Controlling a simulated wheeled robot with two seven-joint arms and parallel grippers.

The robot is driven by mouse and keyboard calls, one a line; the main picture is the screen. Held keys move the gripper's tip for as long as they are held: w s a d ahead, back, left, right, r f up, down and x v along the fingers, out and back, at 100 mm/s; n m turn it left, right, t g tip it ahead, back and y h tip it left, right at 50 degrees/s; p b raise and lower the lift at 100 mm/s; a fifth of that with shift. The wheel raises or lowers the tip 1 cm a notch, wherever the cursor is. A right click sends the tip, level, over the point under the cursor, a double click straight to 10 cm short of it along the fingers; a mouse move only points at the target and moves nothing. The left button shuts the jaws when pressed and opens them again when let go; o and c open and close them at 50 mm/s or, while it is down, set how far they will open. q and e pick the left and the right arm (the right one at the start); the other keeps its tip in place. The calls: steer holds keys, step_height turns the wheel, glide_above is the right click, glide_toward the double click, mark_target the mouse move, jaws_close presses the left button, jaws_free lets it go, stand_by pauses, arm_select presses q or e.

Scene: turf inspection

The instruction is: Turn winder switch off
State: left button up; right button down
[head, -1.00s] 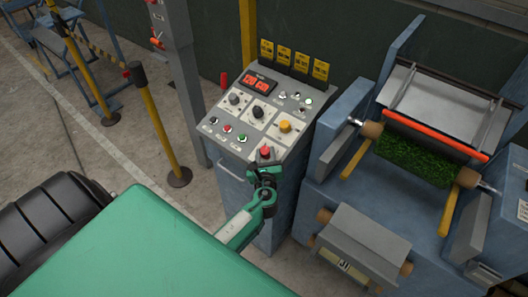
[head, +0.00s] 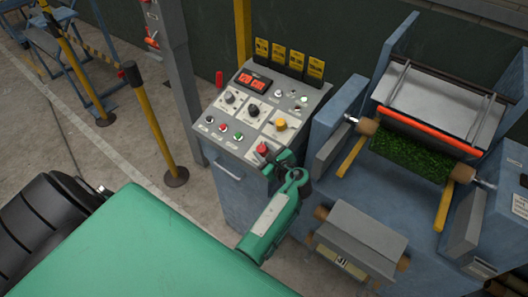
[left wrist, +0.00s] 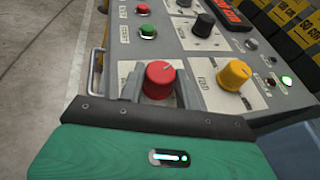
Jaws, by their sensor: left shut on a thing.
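The control panel (head: 210,144) is a grey sloped console with several knobs and buttons. A red rotary knob (head: 262,149) sits at its lower right corner. The red knob also shows in the left wrist view (left wrist: 160,76), with a pale mark on its top. My left gripper (head: 272,158) reaches it from the front right. In the left wrist view its two grey fingers stand on either side of the red knob, shut on it. The knob's lower part is hidden by the gripper. The labels are too blurred to read surely. My right gripper is not in view.
A yellow knob (left wrist: 233,74) is close to the right of the fingers, and a black knob (left wrist: 203,25) is behind. A green button (left wrist: 148,31) is at the left. A blue machine with a turf roll (head: 412,152) stands right of the console. A yellow post (head: 158,130) stands left.

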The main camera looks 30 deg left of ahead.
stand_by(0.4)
arm_select(q)
steer(key=o, duration=1)
steer(key=shift+c, duration=0.2)
